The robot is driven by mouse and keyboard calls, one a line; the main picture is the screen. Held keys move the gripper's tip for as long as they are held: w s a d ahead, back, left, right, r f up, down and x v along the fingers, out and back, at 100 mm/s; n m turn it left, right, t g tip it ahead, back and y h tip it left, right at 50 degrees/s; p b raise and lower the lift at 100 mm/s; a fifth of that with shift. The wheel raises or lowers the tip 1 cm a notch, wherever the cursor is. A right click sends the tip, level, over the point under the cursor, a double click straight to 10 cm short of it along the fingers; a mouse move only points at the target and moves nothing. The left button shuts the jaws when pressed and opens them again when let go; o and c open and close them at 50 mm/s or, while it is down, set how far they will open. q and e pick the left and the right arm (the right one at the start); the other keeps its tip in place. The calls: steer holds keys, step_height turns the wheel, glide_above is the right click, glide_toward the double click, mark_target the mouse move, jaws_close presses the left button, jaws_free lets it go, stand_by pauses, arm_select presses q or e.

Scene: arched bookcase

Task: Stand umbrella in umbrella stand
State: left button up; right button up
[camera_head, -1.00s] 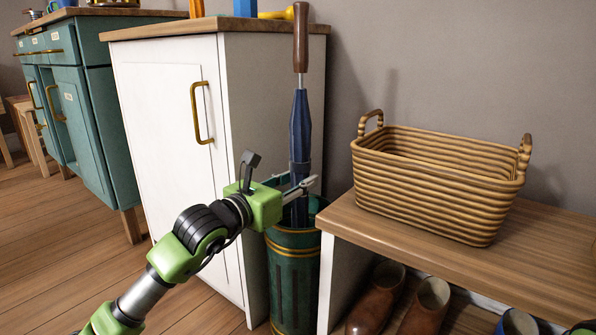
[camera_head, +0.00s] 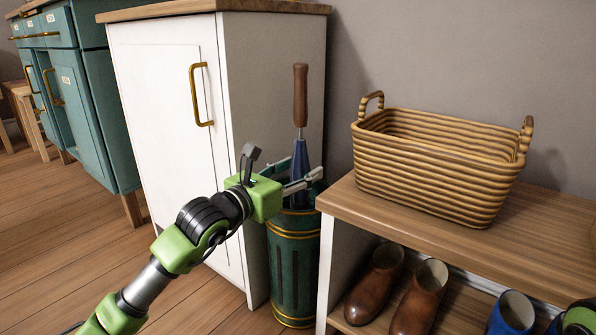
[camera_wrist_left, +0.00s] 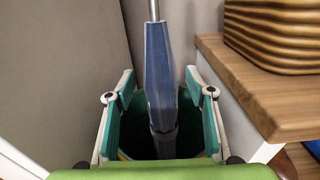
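The umbrella (camera_head: 300,158) has a brown handle and a folded blue canopy. It stands upright with its lower part inside the dark green umbrella stand (camera_head: 292,270), which has gold bands. My left gripper (camera_head: 303,183) is at the stand's mouth. In the left wrist view, the gripper's two fingers (camera_wrist_left: 160,103) are spread on either side of the blue canopy (camera_wrist_left: 160,75), with gaps on both sides. The umbrella's tip is hidden inside the stand. My right gripper is not in view.
A white cabinet (camera_head: 165,110) stands close on the left of the stand. A wooden bench (camera_head: 450,235) with a wicker basket (camera_head: 430,170) is close on the right. Brown boots (camera_head: 420,300) and blue shoes (camera_head: 512,313) are under the bench. Open floor lies at the left.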

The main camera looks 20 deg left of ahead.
arm_select(q)
steer(key=shift+f, duration=0.1)
steer(key=shift+s+a, duration=0.1)
steer(key=shift+s, duration=0.15)
steer(key=v, duration=1.1)
steer(key=shift+s, duration=0.25)
steer(key=shift+a, duration=0.1)
